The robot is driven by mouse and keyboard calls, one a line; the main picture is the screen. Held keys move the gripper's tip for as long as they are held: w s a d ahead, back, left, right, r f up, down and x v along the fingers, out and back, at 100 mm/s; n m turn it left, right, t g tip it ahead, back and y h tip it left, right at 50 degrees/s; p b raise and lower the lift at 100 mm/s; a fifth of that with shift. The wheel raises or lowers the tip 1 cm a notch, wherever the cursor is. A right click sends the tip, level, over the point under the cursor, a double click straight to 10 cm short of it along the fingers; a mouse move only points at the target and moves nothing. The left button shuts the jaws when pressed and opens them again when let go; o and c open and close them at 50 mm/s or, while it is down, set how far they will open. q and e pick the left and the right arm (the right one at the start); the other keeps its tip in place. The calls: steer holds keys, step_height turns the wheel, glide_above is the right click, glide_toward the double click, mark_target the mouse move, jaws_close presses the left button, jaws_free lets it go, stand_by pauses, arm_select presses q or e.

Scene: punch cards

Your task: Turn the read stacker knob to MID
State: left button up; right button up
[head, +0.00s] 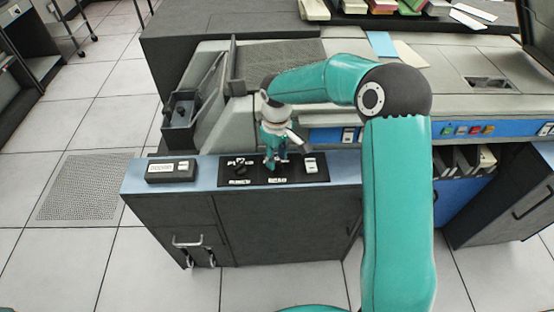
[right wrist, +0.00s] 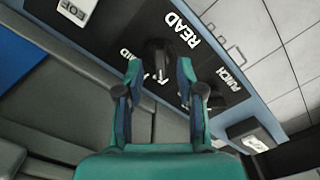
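The black control panel (head: 290,179) lies on the blue-grey ledge in the head view. The read stacker knob (right wrist: 158,54) shows dark beside the READ label in the right wrist view; a label partly reading "ID" sits on one side of it. My right gripper (right wrist: 160,70) is open and points down at this knob, which shows between and just beyond the fingertips. I cannot tell whether they touch it. In the head view my right gripper (head: 275,163) covers the knob. My left gripper is out of view.
The punch knob (head: 237,164) sits left of my right gripper, near the PUNCH label (right wrist: 229,80). A white EOF key (head: 310,165) is on its right. A small dark box with a white label (head: 171,171) lies further left. The machine body (head: 211,110) rises behind.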

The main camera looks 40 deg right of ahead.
steer(key=shift+f, duration=0.85)
steer(key=shift+c, duration=0.3)
jaws_close()
steer(key=shift+d, duration=0.1)
